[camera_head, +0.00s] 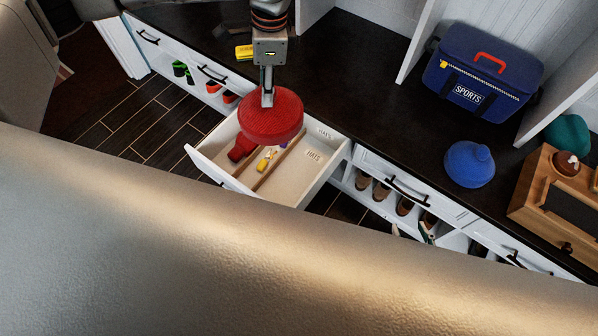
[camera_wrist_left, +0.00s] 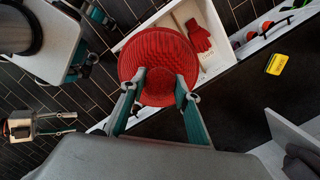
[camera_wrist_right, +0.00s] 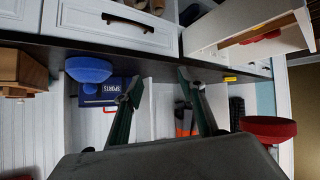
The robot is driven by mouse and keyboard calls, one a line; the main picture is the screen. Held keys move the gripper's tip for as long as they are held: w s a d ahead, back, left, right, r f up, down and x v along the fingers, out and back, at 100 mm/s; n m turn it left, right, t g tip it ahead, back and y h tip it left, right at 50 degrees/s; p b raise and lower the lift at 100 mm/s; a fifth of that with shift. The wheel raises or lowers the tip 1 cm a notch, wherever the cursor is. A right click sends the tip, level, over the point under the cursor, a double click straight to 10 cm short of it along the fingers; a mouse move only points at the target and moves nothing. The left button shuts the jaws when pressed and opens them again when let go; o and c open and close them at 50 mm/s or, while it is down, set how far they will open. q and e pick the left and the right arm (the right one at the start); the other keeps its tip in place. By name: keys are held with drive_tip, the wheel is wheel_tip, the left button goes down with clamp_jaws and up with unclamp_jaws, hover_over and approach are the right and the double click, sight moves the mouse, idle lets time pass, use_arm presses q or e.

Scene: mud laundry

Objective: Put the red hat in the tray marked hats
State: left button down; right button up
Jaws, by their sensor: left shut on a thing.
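The red hat (camera_head: 271,117) hangs from my left gripper (camera_head: 267,97), above the open drawer. The hat covers the far left part of the drawer. My right gripper (camera_wrist_right: 160,77) is open and empty in the right wrist view; the head view does not show it.
Red gloves (camera_head: 242,149) and a yellow item (camera_head: 266,160) lie in the drawer's other sections, behind a divider. The dark counter (camera_head: 345,85) holds a blue SPORTS bag (camera_head: 483,77), a blue hat (camera_head: 469,164), a wooden box (camera_head: 550,207) and a yellow block (camera_head: 244,52).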

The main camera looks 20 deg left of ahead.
use_arm(q)
drive_tip(key=w+d+f+m+b, duration=0.1)
drive_tip(key=f+m, duration=0.2)
drive_tip(key=m, duration=0.1)
drive_tip(key=w+d+f+m+t+b, duration=0.1)
drive_tip(key=f+m, duration=0.3)
drive_tip(key=w+d+f+m+b, duration=0.1)
drive_tip(key=f+m, duration=0.3)
drive_tip(key=shift+f+m, duration=0.15)
drive_tip(key=shift+m, duration=0.15)
wheel_tip(320, 180, down, 31)
drive_tip(key=d+m+t+h+b, duration=0.1)
drive_tip(key=m+b, duration=0.9)
drive_tip(key=m, duration=0.1)
drive_tip(key=shift+w+d+m+b, duration=0.25)
drive_tip(key=shift+w+m+b, duration=0.05)
drive_tip(key=shift+w, duration=0.15)
drive_tip(key=c, duration=1.5)
unclamp_jaws()
use_arm(e)
wheel_tip(320, 180, down, 8)
drive_tip(key=shift+a, duration=0.4)
